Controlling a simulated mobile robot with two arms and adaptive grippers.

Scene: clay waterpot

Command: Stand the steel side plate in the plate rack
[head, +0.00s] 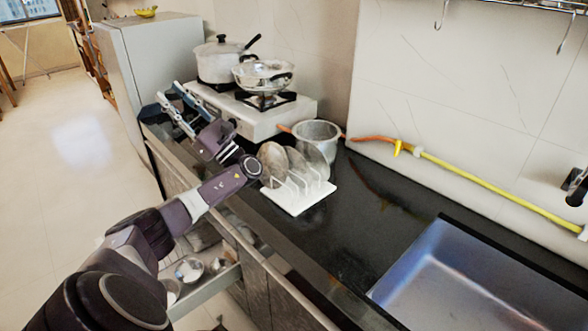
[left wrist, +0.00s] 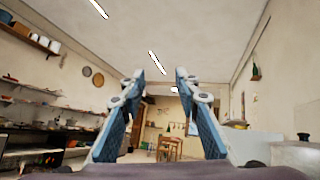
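The white plate rack (head: 300,204) stands on the dark counter in the head view, with several plates upright in its slots. The nearest of these is a dull grey-brown plate (head: 272,162); I cannot tell whether one of them is the steel side plate. My left gripper (head: 168,92) is raised beyond the rack, by the stove, pointing away from the rack. In the left wrist view, its blue fingers (left wrist: 160,72) are spread with nothing between them. My left forearm passes close by the rack's left side. My right gripper is not in view.
A stove (head: 252,122) with a pot (head: 217,62) and a lidded pan (head: 262,72) stands behind. A saucepan (head: 318,136) sits behind the rack. An open drawer (head: 215,285) with metal dishes is below. Bare counter lies between rack and sink (head: 470,285).

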